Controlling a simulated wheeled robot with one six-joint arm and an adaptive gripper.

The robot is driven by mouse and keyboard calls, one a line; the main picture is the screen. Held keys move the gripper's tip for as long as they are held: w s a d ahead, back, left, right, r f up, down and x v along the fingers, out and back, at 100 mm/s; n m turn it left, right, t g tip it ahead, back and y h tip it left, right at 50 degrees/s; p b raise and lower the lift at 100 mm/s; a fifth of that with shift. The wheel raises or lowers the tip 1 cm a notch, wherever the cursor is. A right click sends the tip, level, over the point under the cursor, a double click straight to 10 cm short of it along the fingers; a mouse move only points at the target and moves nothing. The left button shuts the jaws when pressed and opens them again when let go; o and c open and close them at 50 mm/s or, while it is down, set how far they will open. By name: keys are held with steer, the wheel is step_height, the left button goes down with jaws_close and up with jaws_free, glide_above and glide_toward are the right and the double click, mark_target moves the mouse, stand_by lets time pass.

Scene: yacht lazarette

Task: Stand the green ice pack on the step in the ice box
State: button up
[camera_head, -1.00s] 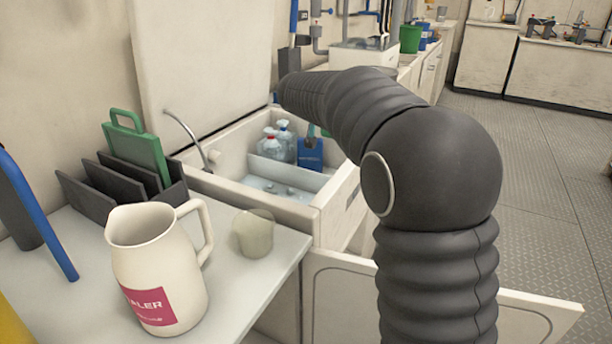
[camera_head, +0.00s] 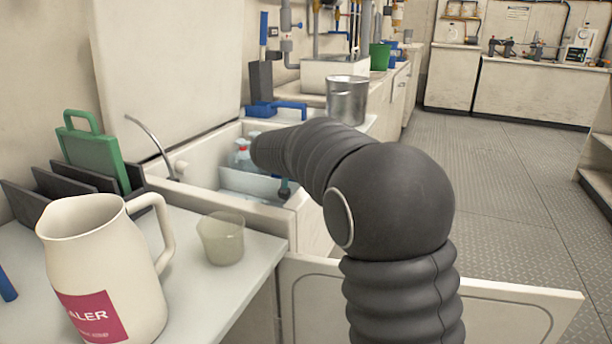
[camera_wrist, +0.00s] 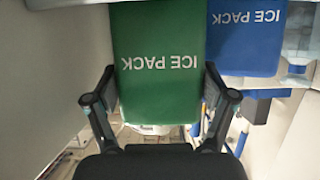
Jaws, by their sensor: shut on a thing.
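In the wrist view my gripper (camera_wrist: 159,75) is shut on the green ice pack (camera_wrist: 160,58), one finger at each side edge. Its lettering reads upside down. The blue ice pack (camera_wrist: 245,35) is close beside it on the right. The ice box (camera_head: 312,228) is the open white bin in the head view. A pale ledge or divider (camera_head: 245,184) crosses its inside; I cannot tell if this is the step.
Clear bottles (camera_head: 242,156) stand in the box, partly behind my arm. On the near counter are a white jug (camera_head: 105,262), a translucent cup (camera_head: 221,240) and a dark rack (camera_head: 25,203) holding a green board (camera_head: 92,155). A metal pot (camera_head: 347,102) stands beyond.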

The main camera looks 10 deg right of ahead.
steer(key=shift+f+b, duration=0.3)
steer(key=shift+f, duration=1.6)
steer(key=shift+f, duration=0.1)
steer(key=o, duration=1.3)
steer(key=shift+c, duration=0.2)
steer(key=v, duration=1.2)
